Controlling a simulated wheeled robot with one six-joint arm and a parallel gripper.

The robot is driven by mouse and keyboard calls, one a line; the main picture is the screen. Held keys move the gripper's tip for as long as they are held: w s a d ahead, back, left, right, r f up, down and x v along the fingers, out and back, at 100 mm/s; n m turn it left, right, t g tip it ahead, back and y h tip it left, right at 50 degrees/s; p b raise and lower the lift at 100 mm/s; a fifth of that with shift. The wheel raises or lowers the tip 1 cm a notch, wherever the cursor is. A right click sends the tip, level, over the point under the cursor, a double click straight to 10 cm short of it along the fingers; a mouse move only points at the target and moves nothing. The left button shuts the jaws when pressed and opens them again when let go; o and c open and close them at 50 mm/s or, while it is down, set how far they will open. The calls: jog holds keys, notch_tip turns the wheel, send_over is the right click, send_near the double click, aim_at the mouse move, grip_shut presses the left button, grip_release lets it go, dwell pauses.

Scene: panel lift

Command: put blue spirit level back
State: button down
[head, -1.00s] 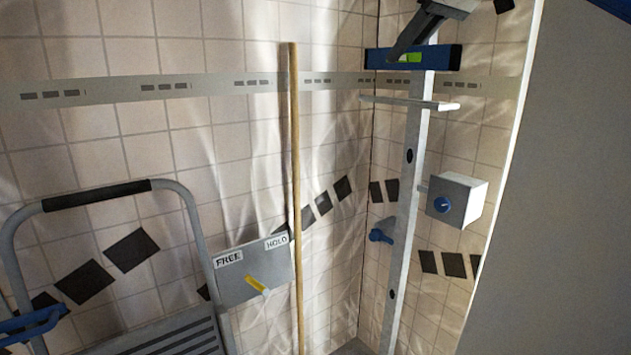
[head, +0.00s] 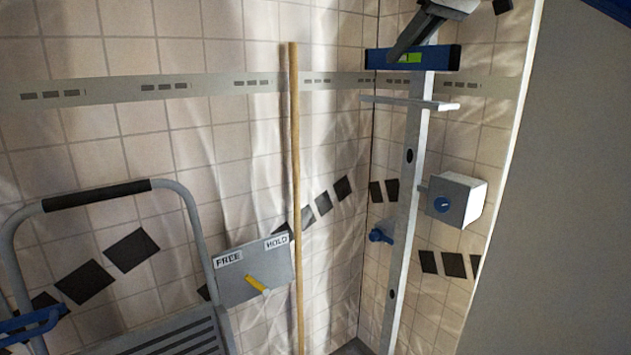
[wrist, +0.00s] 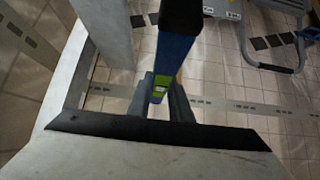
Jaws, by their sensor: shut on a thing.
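The blue spirit level (head: 436,58) has dark ends and a green vial window. It lies roughly level high in the right corner, in front of the upright grey post. My gripper (head: 408,50) comes down from above and is shut on it near the green window. In the wrist view the level (wrist: 175,58) runs away from the camera between the fingers of my gripper (wrist: 160,92). A narrow pale ledge (head: 392,101) crosses the post below the level. A gap shows between the level and the ledge in the head view.
The grey post (head: 411,190) carries a grey box with a blue knob (head: 465,198) on its right and a blue knob (head: 379,236) lower left. A wooden pole (head: 295,180), a FREE/HOLD plate with a yellow lever (head: 236,283) and a stepladder (head: 98,195) stand further left.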

jog(key=w+d, duration=0.3)
jog(key=w, duration=0.9)
jog(key=shift+w+d+f, duration=0.1)
jog(key=shift+w+f, duration=0.05)
jog(key=shift+f, duration=1.55)
jog(key=shift+w+d+f, duration=0.1)
jog(key=shift+w+f, duration=0.05)
jog(key=shift+f, duration=1.55)
jog(key=shift+d+r, duration=0.1)
jog(key=shift+v, duration=2.85)
